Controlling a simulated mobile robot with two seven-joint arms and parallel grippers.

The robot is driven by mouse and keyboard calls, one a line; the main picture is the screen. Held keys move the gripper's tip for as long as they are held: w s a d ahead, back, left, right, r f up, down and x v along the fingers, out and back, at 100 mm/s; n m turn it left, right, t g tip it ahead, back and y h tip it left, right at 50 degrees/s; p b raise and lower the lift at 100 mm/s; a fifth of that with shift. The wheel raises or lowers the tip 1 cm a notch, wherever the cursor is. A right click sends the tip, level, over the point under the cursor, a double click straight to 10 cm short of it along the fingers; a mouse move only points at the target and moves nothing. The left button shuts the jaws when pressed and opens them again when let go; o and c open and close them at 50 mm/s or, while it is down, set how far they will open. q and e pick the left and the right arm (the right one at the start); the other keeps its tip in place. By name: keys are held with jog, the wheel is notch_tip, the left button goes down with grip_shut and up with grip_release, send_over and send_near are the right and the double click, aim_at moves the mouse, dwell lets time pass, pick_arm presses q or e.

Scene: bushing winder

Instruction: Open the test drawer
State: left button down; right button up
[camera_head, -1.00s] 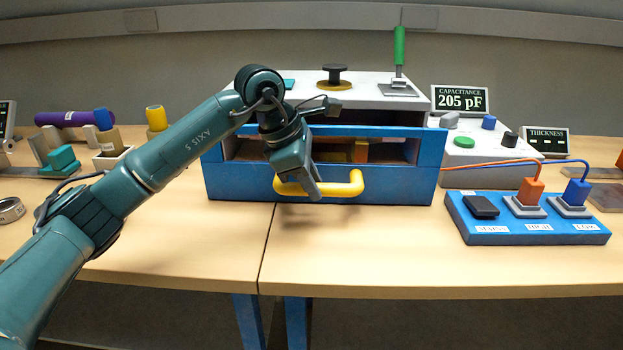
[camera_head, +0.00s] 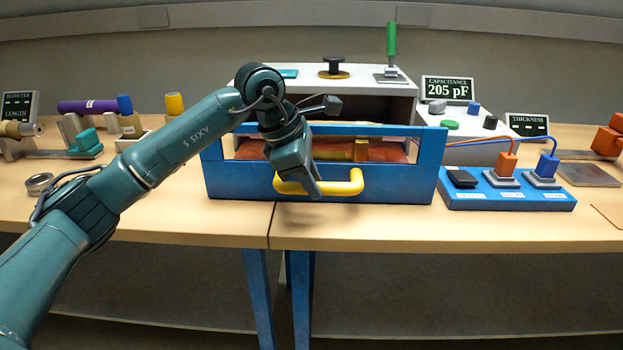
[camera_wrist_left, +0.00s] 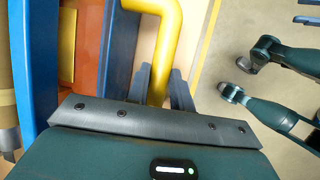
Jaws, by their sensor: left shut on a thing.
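The blue test drawer (camera_head: 400,186) is pulled out from the white tester cabinet (camera_head: 365,104) in the head view. Its yellow handle (camera_head: 345,187) runs along the front. My left gripper (camera_head: 308,190) is shut on the left part of the handle. In the left wrist view the yellow handle (camera_wrist_left: 158,88) passes between the fingers of my left gripper (camera_wrist_left: 160,92). The drawer's inside shows an orange-red floor (camera_head: 392,151) and a brownish-yellow rod lying across it, partly hidden by my arm. My right gripper is not in the head view.
A blue switch box (camera_head: 508,197) with orange and blue plugs stands right of the drawer. The capacitance display (camera_head: 447,90) reads 205 pF. Tools and a metal ring (camera_head: 40,183) lie at left. Open floor shows before the table edge.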

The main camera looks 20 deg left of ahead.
pick_arm(q)
jog(key=c, duration=1.4)
grip_release()
jog(key=shift+o, duration=0.8)
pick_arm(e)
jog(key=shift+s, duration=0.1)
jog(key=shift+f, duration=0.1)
pick_arm(q)
jog(key=v, duration=1.3)
jog(key=shift+r+p, duration=0.15)
jog(key=shift+p, duration=0.25)
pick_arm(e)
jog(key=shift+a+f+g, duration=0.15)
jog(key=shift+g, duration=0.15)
